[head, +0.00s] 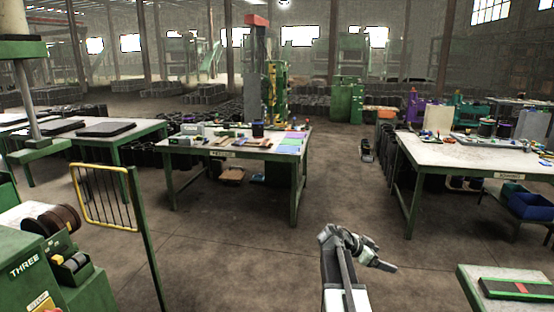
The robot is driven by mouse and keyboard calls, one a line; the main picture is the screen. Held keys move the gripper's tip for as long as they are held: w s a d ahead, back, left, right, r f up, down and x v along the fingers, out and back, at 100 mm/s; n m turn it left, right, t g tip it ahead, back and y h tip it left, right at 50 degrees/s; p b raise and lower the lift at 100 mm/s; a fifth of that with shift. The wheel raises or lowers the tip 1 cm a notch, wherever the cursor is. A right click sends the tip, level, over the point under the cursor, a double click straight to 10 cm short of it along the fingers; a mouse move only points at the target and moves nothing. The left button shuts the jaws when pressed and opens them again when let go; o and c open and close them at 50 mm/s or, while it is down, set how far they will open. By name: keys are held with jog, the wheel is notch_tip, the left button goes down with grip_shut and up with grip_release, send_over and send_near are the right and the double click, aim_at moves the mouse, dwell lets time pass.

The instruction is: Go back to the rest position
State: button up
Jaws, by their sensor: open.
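My gripper (384,266) is at the end of my arm in the lower middle right of the head view. The arm rises from the bottom edge and bends to the right, so the gripper points right and slightly down over the bare floor. It is open, and I see nothing in it. It is apart from all the tables.
A table with small items (230,152) stands ahead. Another table (470,156) stands at the right. A green-edged table corner (470,288) is at the lower right. A yellow-framed barrier (108,200) and green machine (40,265) are at the left. Open floor (340,210) lies between.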

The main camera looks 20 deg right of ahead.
jog(key=w+a+f+n+t+y, duration=0.1)
jog(key=w+a+f+n, duration=0.1)
jog(key=a, duration=0.6)
jog(key=w+a+f+n+t+y, duration=0.1)
jog(key=w+a+f+n+y, duration=0.1)
jog(key=a, duration=0.5)
jog(key=s+a+f+n+y, duration=0.2)
jog(key=a+n, duration=0.3)
jog(key=a, duration=0.5)
jog(key=s+a+f+n+y, duration=0.2)
jog(key=a+n, duration=0.3)
jog(key=a, duration=0.5)
jog(key=s+a+f+n+y, duration=0.3)
jog(key=a+n+y, duration=0.1)
jog(key=a, duration=0.7)
jog(key=shift+n+g+y, duration=0.3)
jog(key=shift+n+g, duration=0.1)
jog(key=shift+n, duration=0.2)
jog(key=shift+d, duration=0.1)
jog(key=shift+c, duration=0.3)
